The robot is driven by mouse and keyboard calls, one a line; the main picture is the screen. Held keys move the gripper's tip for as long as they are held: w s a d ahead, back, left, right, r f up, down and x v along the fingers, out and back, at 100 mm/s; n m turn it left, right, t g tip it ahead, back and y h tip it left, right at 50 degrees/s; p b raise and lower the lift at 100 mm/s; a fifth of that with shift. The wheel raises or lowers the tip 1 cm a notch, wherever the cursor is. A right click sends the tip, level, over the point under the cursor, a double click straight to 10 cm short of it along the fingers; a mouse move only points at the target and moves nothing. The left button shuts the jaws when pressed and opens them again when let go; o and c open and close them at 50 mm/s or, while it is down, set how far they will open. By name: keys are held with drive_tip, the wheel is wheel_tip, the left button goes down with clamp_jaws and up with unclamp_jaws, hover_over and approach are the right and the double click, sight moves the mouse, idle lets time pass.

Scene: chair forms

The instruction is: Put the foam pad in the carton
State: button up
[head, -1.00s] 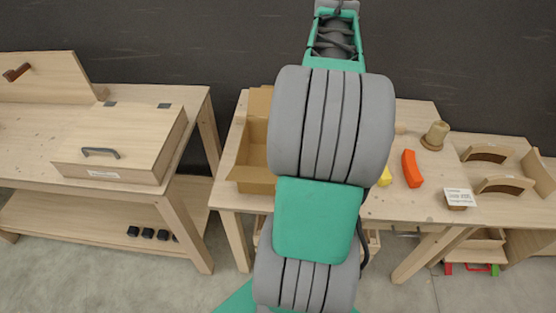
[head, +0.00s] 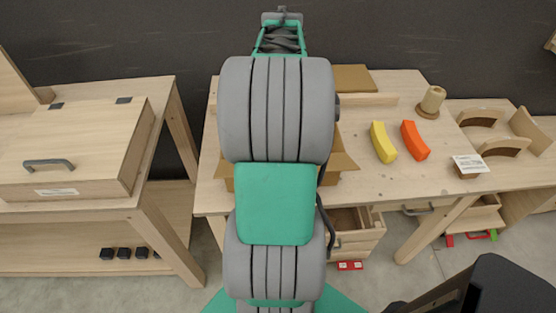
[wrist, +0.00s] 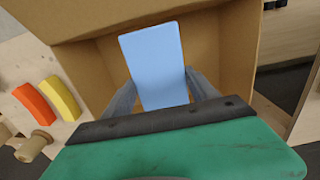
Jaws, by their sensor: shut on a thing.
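The light blue foam pad (wrist: 152,55) is in my gripper (wrist: 162,90), between its two grey fingers in the wrist view. The open brown cardboard carton (wrist: 228,45) surrounds the pad in that view, with its walls behind and to both sides. I cannot tell how deep the pad is or whether it touches the carton. In the head view my arm hides most of the carton, and a flap (head: 343,164) shows to the right of the arm. The pad and my gripper are hidden there.
A yellow block (head: 383,142), an orange block (head: 415,140) and a wooden spool-like piece (head: 432,102) stand right of the carton. A wooden box (head: 75,150) with a handle sits on the left bench.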

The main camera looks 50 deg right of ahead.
wheel_tip(320, 180, down, 16)
drive_tip(key=shift+f+p, duration=0.15)
drive_tip(key=shift+p, duration=0.35)
drive_tip(key=shift+f, duration=0.2)
drive_tip(key=o, duration=1.3)
drive_tip(key=shift+r, duration=0.1)
wheel_tip(320, 180, up, 12)
drive_tip(key=shift+r+b, duration=0.15)
drive_tip(key=shift+b, duration=0.25)
